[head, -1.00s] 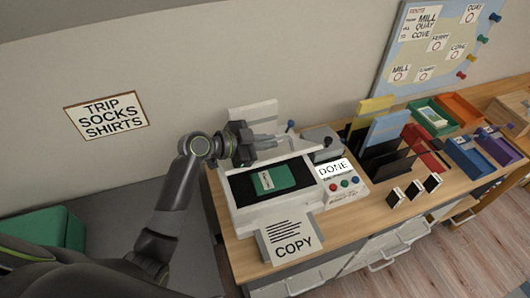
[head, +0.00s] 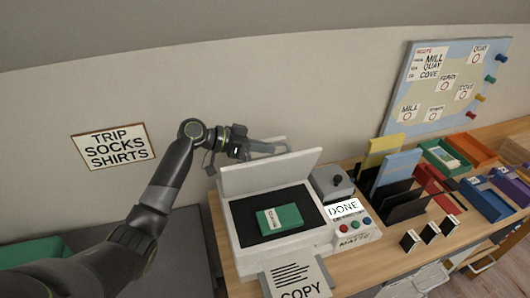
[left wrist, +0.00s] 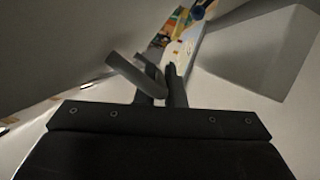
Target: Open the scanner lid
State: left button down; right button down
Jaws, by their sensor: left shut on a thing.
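The white scanner (head: 236,232) stands on the desk with its lid (head: 268,174) raised at the back of the glass. A green booklet (head: 292,217) with a white label lies on the dark glass. My left gripper (head: 250,149) is at the lid's upper edge, shut on a grey bar, apparently the lid handle (head: 270,147). In the left wrist view the grey bar (left wrist: 135,74) runs slantwise at the gripper fingers (left wrist: 160,82). The exact grip is partly hidden. My right gripper is not in view.
The scanner panel shows a DONE sign (head: 343,209) and coloured buttons. A COPY sheet (head: 296,276) lies at its front. A grey box (head: 331,183), a file rack (head: 400,199) and coloured trays (head: 487,200) stand to the right. The wall is close behind.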

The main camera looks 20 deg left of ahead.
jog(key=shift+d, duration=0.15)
pick_arm(q)
jog(key=c, duration=1.5)
grip_release()
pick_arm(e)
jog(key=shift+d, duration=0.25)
pick_arm(q)
jog(key=shift+a, duration=0.1)
